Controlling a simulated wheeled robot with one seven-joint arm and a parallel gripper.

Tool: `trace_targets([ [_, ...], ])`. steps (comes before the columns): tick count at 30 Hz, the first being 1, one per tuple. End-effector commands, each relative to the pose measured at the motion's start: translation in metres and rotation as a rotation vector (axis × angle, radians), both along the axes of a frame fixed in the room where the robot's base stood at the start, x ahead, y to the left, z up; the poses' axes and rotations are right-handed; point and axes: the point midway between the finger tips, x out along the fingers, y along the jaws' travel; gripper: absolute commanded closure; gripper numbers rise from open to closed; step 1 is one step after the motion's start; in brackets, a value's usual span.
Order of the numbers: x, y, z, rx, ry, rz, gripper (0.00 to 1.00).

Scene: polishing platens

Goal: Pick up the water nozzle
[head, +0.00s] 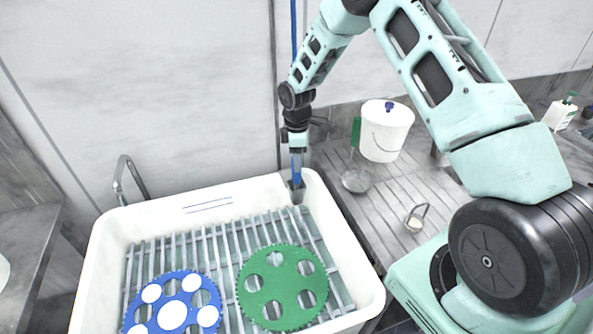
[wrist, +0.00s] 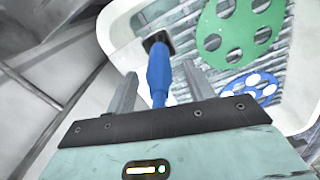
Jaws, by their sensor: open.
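The water nozzle is blue with a dark head; in the wrist view the nozzle (wrist: 158,72) lies between my two fingers, its head pointing toward the white basin. In the head view a strip of the nozzle (head: 297,163) shows at the basin's far right corner, mostly covered by my gripper. My gripper (head: 297,184) points down there. In the wrist view my gripper (wrist: 160,70) is open, with a finger on each side of the nozzle and gaps visible between. Whether either finger touches it, I cannot tell.
The white basin (head: 97,263) holds a slatted rack with a blue disc (head: 189,284) and a green disc (head: 305,282). A blue hose (head: 293,30) hangs by the wall.

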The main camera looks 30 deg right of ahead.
Motion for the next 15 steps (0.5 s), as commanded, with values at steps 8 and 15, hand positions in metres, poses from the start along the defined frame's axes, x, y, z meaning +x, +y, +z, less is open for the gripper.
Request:
trace_targets([
  [8,0.001,0.001,-0.032,0.0,0.004,0.001,0.47],
  [15,0.002,0.001,-0.039,0.0,0.0,0.001,0.47],
])
